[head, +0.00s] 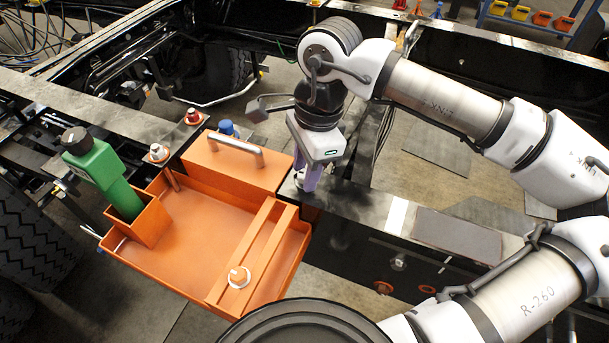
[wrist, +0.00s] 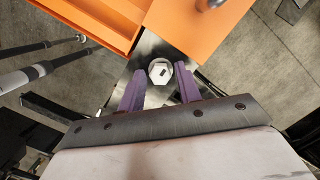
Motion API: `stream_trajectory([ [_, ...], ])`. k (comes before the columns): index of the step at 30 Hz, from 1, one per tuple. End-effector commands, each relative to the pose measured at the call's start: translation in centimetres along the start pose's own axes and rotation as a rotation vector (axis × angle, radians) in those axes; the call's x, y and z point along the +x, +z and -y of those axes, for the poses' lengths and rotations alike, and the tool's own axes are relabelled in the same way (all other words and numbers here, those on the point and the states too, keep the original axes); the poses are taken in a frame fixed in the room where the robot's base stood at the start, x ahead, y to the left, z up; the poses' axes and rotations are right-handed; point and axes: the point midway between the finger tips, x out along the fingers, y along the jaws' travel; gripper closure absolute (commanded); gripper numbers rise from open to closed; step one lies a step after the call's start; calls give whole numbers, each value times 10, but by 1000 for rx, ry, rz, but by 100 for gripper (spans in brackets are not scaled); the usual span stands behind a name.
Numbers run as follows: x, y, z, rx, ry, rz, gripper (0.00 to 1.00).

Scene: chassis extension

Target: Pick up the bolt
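A bolt (wrist: 160,71) with a pale hexagonal head shows in the wrist view on the dark chassis rail, seen from above. My gripper (wrist: 159,80) has two purple fingers spread apart, one on each side of the bolt head, with gaps visible. I cannot tell the height of the fingertips over the head. In the head view my gripper (head: 306,180) points down over the rail, just right of the orange box, and largely hides this bolt. Another bolt (head: 239,277) stands in the slotted bar of the orange tray (head: 205,222). One more (head: 158,153) stands at the tray's back edge.
The orange box with a metal handle (head: 236,150) stands close to the left of my gripper. A green tool (head: 100,168) stands in a holder on the tray's left. The chassis rail (head: 350,207) runs right, with a dark grey pad (head: 458,233) on it.

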Motion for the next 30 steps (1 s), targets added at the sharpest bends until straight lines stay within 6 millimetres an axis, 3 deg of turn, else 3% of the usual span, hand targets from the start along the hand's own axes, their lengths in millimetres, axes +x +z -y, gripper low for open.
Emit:
stream_trajectory([
  [7, 2, 0, 0, 0, -1, 0, 68],
  [15, 2, 0, 0, 1, -1, 0, 100],
  [24, -1, 0, 0, 1, -1, 0, 100],
  [30, -18, 3, 1, 1, -3, -1, 100],
])
